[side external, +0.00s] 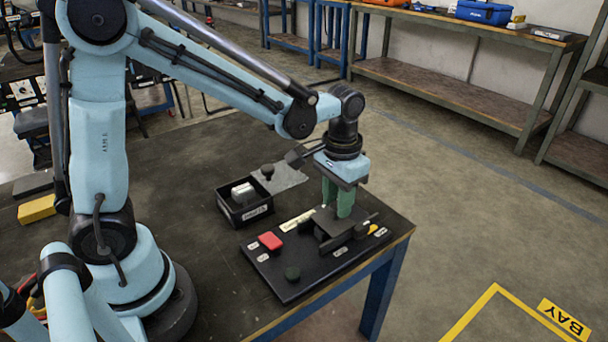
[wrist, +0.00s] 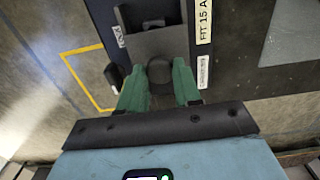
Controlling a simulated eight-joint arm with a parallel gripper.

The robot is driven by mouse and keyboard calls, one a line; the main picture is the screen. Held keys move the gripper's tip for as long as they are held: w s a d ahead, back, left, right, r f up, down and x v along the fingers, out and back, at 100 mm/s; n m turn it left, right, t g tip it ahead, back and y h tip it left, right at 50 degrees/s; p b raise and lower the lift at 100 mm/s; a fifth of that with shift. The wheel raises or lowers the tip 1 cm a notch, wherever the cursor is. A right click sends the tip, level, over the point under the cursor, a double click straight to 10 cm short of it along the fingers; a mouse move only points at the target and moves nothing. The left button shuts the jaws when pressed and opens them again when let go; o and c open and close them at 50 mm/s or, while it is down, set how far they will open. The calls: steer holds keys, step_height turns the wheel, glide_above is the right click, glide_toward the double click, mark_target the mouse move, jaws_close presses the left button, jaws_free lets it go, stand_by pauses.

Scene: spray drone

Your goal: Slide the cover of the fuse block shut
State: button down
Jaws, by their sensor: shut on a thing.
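The fuse block (side external: 336,241) is a dark block on a black panel near the table's right corner. Its grey cover (side external: 322,219) is a flat plate on top; it also shows in the wrist view (wrist: 155,44). Beyond the cover's far edge in the wrist view, a slot with small light parts (wrist: 153,22) is exposed. My gripper (side external: 338,209) has two green fingers pointing down over the cover. In the wrist view my gripper (wrist: 159,78) is shut on the cover's dark rounded knob (wrist: 160,73), one finger on each side. The fingers hide part of the block.
The panel (side external: 290,287) also carries a red button (side external: 270,241), a dark green knob (side external: 292,272), a yellow part (side external: 372,229) and labels. A black bin (side external: 245,214) with white items stands behind it. A yellow block (side external: 37,209) lies far left. The table edge is close at right.

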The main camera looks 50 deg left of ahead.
mark_target(324, 224)
steer(key=shift+s, duration=1.5)
steer(key=c, duration=0.8)
jaws_free()
steer(key=shift+w, duration=0.1)
step_height(324, 224, up, 12)
steer(key=shift+r, duration=0.1)
steer(key=s+a+f+t, duration=0.1)
steer(key=t, duration=0.1)
steer(key=s+a+f+t, duration=0.1)
steer(key=s+f+t, duration=0.1)
steer(key=s+a+f+t, duration=0.2)
steer(key=t, duration=0.1)
steer(key=shift+s+f, duration=0.1)
